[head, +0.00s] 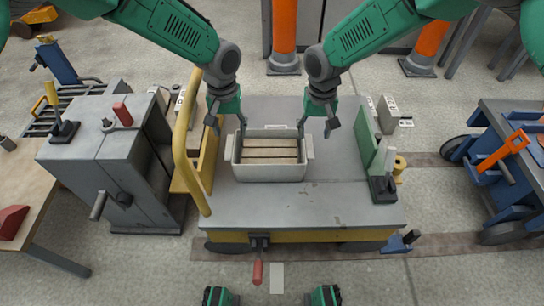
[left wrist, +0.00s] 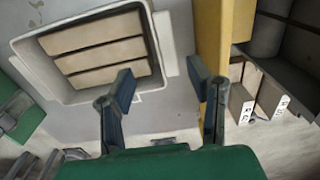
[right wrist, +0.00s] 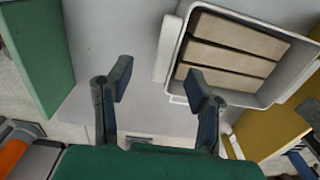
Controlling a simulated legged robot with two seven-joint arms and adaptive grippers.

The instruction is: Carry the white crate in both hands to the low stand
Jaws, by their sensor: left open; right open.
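The white crate (head: 272,173) sits on the grey top of a cart and holds several tan slats or blocks (head: 270,150). It has a handle ledge on each side. It also shows in the left wrist view (left wrist: 155,60) and the right wrist view (right wrist: 170,60). My left gripper (head: 226,126) is open and empty above the crate's far left corner. My right gripper (head: 318,124) is open and empty above its far right corner. Neither gripper visibly touches the crate. I cannot tell which thing is the low stand.
The grey cart (head: 300,212) has a yellow rail (head: 185,140) on its left and a green panel (head: 366,138) on its right. A grey cabinet (head: 100,165) stands left. A blue trolley (head: 500,190) with an orange tool (head: 503,152) stands right. The cart's front top is clear.

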